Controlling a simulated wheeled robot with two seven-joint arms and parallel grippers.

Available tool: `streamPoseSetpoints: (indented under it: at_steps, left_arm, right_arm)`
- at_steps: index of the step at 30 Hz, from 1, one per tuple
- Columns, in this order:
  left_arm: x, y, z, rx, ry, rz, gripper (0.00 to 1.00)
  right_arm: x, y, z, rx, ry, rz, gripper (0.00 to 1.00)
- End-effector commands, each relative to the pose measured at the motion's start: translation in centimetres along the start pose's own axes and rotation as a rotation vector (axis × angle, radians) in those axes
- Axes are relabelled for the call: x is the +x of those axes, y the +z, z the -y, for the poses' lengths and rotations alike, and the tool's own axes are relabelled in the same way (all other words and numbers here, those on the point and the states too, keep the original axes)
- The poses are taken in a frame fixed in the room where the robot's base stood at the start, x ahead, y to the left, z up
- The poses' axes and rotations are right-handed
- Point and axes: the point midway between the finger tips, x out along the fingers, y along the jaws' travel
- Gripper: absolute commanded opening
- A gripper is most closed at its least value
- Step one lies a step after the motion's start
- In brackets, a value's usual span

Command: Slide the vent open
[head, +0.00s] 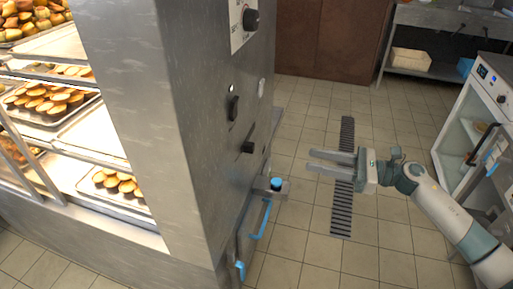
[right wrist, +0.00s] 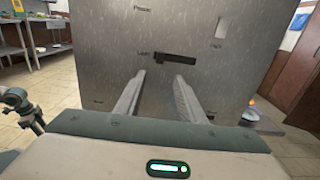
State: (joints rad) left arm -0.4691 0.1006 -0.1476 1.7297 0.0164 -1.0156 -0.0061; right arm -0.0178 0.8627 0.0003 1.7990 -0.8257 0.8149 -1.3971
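The vent slider seems to be the small dark handle (head: 248,147) on the steel cabinet's side panel (head: 215,170). In the right wrist view a dark slot with a dark block (right wrist: 161,58) at its left end shows on the panel straight ahead; the label beside it is too blurred to read surely. My right gripper (head: 310,161) is to the right of the panel, its fingers pointing at it. In the right wrist view the fingers (right wrist: 160,76) are apart with nothing between them, just below the slot. They appear clear of the handle. My left gripper is not in view.
A knob (head: 251,19) and a dark switch (head: 233,109) sit higher on the panel. A ledge (head: 270,188) with a blue-topped item and a blue handle (head: 263,219) stick out low. Trays of baked goods fill the left. Tiled floor with a drain grate (head: 342,205) is open at right.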

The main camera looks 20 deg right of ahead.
Motion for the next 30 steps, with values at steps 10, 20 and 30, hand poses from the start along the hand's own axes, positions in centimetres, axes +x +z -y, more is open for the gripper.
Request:
streamPoseSetpoints:
  at_steps: [10,20,30]
  left_arm:
    - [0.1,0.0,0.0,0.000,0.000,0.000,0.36]
    - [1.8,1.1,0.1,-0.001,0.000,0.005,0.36]
    - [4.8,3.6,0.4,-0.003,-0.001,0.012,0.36]
  right_arm:
    - [0.2,0.0,0.1,0.006,-0.003,0.002,0.36]
    - [3.4,0.3,0.1,0.008,-0.002,0.005,0.36]
    - [9.2,0.4,0.1,0.007,-0.002,0.005,0.36]
